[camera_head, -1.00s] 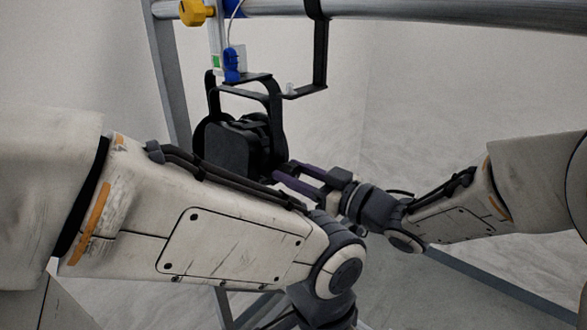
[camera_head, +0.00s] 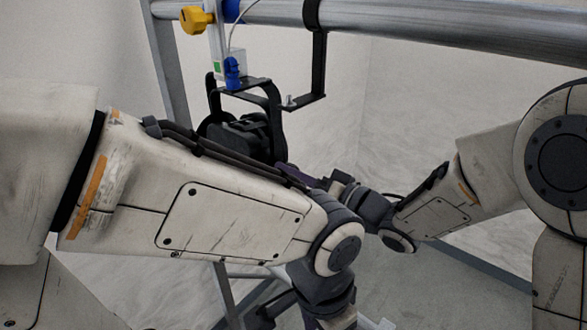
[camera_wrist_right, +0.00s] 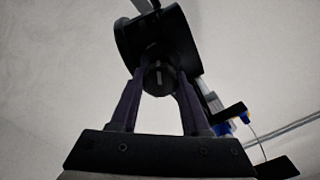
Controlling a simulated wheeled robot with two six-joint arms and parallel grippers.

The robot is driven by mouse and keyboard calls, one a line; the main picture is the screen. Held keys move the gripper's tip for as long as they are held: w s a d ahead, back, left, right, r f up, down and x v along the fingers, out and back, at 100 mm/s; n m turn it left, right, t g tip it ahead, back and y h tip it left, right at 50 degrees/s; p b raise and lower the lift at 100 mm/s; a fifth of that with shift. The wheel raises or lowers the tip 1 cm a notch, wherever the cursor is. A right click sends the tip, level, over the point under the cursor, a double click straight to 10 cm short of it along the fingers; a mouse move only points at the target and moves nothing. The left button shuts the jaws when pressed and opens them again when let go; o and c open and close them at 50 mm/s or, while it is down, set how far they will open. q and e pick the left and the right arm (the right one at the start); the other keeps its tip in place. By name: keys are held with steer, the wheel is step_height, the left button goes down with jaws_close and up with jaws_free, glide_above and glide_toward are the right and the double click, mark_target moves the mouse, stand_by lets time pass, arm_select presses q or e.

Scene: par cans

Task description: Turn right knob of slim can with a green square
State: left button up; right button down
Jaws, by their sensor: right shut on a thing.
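The slim can (camera_head: 240,138) is a black light hanging from a black bracket under a metal pipe. A small green square (camera_head: 217,66) shows on the white piece above it. My right gripper (camera_head: 284,168) reaches the can's right side with its purple fingers. In the right wrist view the fingers (camera_wrist_right: 158,84) are shut on the round black right knob (camera_wrist_right: 158,75), one on each side, with the can's body (camera_wrist_right: 160,35) behind. In the head view the knob is hidden by the fingers and my left arm. My left gripper is out of view.
The metal pipe (camera_head: 400,24) runs across the top, with a yellow knob (camera_head: 195,19) and a blue piece (camera_head: 232,72) near the can. A black hook bracket (camera_head: 318,62) hangs to the right. My left forearm covers the can's lower part.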

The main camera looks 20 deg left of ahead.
steer(key=shift+m, duration=0.4)
steer(key=shift+c, duration=1.9)
jaws_free()
steer(key=b+v, duration=0.4)
steer(key=v, duration=0.6)
steer(key=shift+d, duration=0.25)
